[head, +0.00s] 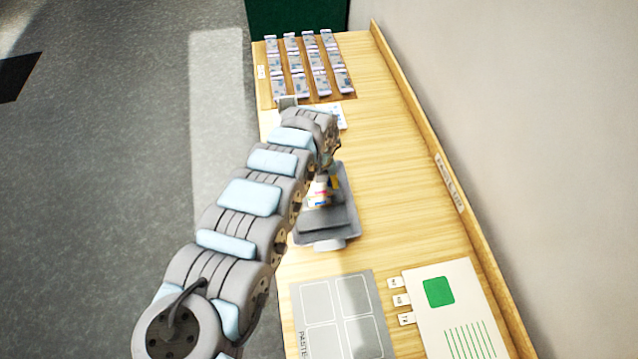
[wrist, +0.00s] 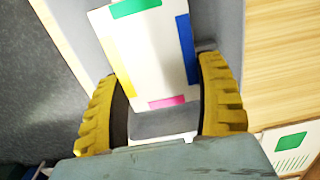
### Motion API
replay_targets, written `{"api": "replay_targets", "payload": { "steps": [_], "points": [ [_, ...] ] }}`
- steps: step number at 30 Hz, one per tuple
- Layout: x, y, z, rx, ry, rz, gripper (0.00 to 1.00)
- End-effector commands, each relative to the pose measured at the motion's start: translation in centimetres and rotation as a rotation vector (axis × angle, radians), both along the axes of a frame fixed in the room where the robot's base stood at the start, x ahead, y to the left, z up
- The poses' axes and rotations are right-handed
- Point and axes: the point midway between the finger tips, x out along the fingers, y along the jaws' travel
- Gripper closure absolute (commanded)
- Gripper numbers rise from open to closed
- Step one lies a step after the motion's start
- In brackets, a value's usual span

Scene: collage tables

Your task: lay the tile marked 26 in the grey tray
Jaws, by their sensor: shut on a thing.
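My gripper (head: 328,180) is over the grey tray (head: 350,225) in the head view, partly hidden by my arm. In the wrist view its yellow fingers (wrist: 160,75) are shut on a white tile (wrist: 150,50). The tile has green, blue, yellow and pink strips along its edges. It also shows in the head view (head: 320,192) as a small coloured patch. No number can be read on it. The tray shows behind the tile in the wrist view (wrist: 225,18). I cannot tell whether the tile touches the tray.
Several rows of grey-blue pieces (head: 303,62) stand at the table's far end. A grey sheet with outlined boxes (head: 342,312) and a white card with a green square (head: 455,310) lie at the near end. A raised wooden edge (head: 440,165) runs along the right, beside the wall.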

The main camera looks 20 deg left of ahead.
Motion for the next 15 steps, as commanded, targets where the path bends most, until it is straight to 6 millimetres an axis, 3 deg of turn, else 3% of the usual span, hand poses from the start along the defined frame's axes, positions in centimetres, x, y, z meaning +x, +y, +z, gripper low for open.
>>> {"api": "replay_targets", "payload": {
  "steps": [15],
  "points": [
    [0.0, -0.1, -4.2, -0.001, 0.001, -0.001, 0.63]
  ]
}}
